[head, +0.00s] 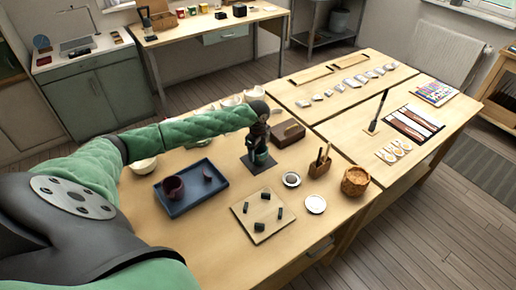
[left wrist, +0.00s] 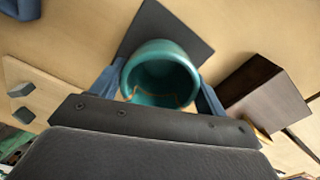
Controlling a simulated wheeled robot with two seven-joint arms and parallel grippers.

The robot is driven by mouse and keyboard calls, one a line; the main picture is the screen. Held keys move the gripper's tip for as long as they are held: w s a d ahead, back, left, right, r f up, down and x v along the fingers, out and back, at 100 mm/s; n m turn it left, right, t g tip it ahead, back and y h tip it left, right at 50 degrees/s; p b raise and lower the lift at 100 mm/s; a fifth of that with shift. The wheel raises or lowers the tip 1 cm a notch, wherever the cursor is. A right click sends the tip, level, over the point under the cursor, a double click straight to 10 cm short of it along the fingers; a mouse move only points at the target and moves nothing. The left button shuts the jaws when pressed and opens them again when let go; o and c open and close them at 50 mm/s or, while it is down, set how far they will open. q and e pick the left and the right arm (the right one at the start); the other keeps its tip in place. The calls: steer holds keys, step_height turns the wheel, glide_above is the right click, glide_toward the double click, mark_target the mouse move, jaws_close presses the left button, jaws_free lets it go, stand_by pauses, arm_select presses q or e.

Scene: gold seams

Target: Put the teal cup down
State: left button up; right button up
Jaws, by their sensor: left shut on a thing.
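The teal cup (head: 260,159) is in my left gripper (head: 259,147), over the dark square mat (head: 262,169) in the middle of the near table. In the left wrist view I look into the open mouth of the teal cup (left wrist: 160,92), where a gold seam shows inside. The fingers of my left gripper (left wrist: 160,80) are on both sides of the cup. The dark mat (left wrist: 150,28) shows behind the cup; I cannot tell whether the cup's base touches it. My right gripper is not in view.
A blue tray (head: 187,211) with a dark red cup (head: 173,187) stands left of the mat. A board (head: 262,232) with several dark blocks lies in front. A brown box (head: 288,133) is close behind right. A wooden holder (head: 320,168) and woven basket (head: 355,181) stand right.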

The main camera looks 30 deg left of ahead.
arm_select(q)
steer(key=shift+f, duration=0.1)
steer(key=o, duration=0.9)
steer(key=shift+o, duration=0.2)
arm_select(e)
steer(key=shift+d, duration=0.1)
arm_select(q)
steer(key=shift+r, duration=0.45)
step_height(320, 180, up, 2)
steer(key=shift+r+b, duration=0.25)
steer(key=shift+b, duration=0.5)
step_height(320, 180, up, 9)
steer(key=b, duration=0.2)
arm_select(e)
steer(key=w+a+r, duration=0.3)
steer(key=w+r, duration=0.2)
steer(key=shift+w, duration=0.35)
